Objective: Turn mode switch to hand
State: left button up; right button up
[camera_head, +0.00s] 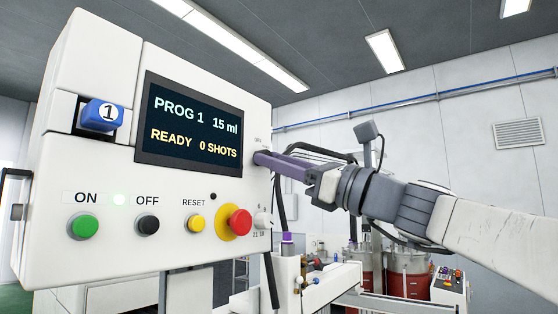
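The white control box (90,160) fills the left half of the view. Its screen (190,125) reads PROG 1, 15 ml, READY, 0 SHOTS. My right gripper (260,158) reaches in from the right, with its purple fingers at the box's right edge beside the screen. The fingertips cover that spot, under a small label that I cannot read fully. A mode switch is not clearly visible; it may be hidden behind the fingers. I cannot tell whether the fingers are closed on anything. My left gripper is not in view.
The box also carries a green ON button (83,226), black OFF button (147,223), yellow RESET button (195,223), red mushroom button (240,222), small white knob (263,219) and blue tab (102,115) marked 1. Red drums (408,283) stand behind, at lower right.

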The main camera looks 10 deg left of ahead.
grip_shut()
jog(key=shift+n, duration=0.4)
jog(key=shift+w+d+r+n+g+h+p, duration=0.15)
jog(key=shift+n+g, duration=0.7)
jog(key=shift+n, duration=0.9)
jog(key=shift+a+n+g+h+p, duration=0.1)
jog(key=shift+n+g+h, duration=0.15)
jog(key=shift+n+g, duration=1.1)
jog(key=shift+w+d+r+n+g+h+p, duration=0.15)
jog(key=shift+n+g, duration=0.25)
jog(key=shift+n, duration=1.8)
jog(key=shift+a+f, duration=0.1)
